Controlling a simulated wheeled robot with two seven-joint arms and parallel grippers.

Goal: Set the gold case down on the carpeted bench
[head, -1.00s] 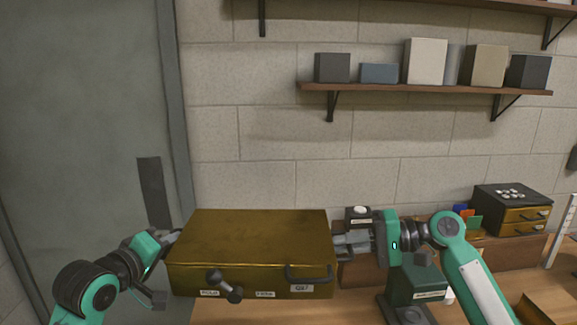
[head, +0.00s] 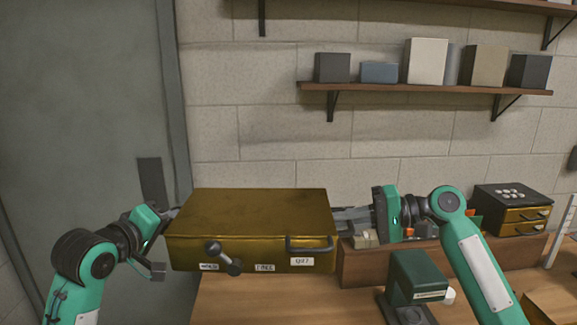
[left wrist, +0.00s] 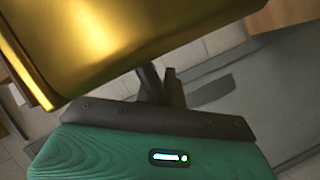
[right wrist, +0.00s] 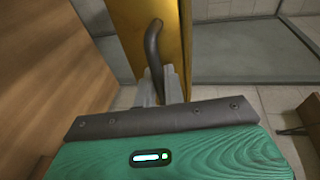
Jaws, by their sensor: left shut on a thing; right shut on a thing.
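The gold case (head: 250,212) is level in the head view, with a dark front handle, a dark knobbed crank and white labels on its front. It appears held above the wooden tabletop (head: 270,300). My left gripper (head: 172,213) is shut on its left end; that gripper (left wrist: 162,85) also shows against the case (left wrist: 130,40) in the left wrist view. My right gripper (head: 343,218) is shut at its right end. In the right wrist view, its fingers (right wrist: 160,85) meet a dark curved handle (right wrist: 152,45) on the case. I cannot make out a carpeted bench.
A wooden bin (head: 375,265) with small parts stands right of the case. A green device (head: 415,278) is in front of it. A wall shelf (head: 430,88) holds several boxes. A grey door (head: 80,120) is at left.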

